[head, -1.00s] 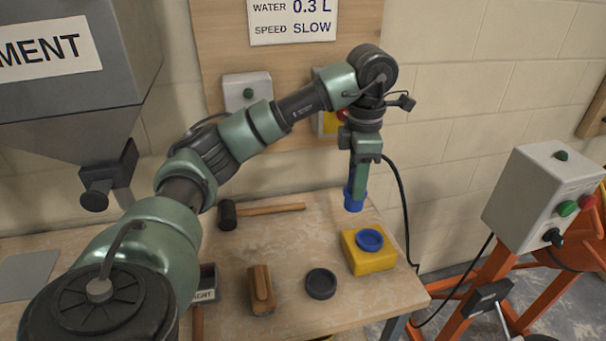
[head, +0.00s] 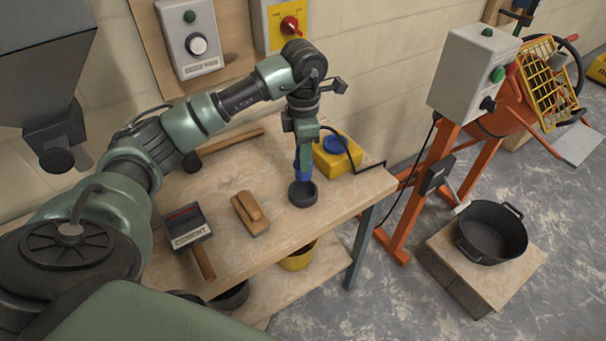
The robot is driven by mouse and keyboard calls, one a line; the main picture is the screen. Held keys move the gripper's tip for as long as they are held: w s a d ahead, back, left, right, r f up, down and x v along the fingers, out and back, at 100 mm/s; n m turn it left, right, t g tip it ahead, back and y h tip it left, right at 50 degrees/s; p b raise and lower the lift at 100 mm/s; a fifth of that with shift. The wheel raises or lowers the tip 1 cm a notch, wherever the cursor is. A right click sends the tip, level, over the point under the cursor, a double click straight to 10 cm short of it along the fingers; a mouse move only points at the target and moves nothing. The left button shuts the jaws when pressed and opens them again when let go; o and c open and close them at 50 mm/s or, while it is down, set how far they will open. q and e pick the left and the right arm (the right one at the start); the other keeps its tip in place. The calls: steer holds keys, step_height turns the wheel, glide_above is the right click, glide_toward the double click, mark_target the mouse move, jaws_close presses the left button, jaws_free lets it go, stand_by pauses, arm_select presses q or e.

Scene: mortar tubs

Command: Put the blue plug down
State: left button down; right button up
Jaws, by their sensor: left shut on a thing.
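My left gripper (head: 303,151) points down over the right part of the workbench and is shut on the blue plug (head: 303,167). The gripper covers the upper part of the plug. The plug's lower end appears just above or at a round black ring-like piece (head: 302,195) on the bench; I cannot tell if they touch. A yellow block (head: 334,163) with a blue round socket (head: 335,143) on top stands just behind and to the right. My right gripper is not in view.
A black tub (head: 492,233) stands on a low block at the right, near an orange mixer frame (head: 400,222).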

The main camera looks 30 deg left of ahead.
mark_target(303, 178)
arm_select(q)
step_height(303, 178, down, 3)
steer(key=shift+s+r, duration=0.1)
steer(key=shift+s, duration=0.05)
steer(key=shift+f, duration=0.3)
step_height(303, 178, down, 4)
steer(key=shift+f+p, duration=0.2)
steer(key=shift+p, duration=0.3)
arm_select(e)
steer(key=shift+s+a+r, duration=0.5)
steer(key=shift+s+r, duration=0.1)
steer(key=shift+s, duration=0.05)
arm_select(q)
steer(key=shift+f, duration=0.1)
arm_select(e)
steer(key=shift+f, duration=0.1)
arm_select(q)
steer(key=shift+f, duration=0.15)
steer(key=c, duration=0.9)
jaws_free()
steer(key=shift+c, duration=0.2)
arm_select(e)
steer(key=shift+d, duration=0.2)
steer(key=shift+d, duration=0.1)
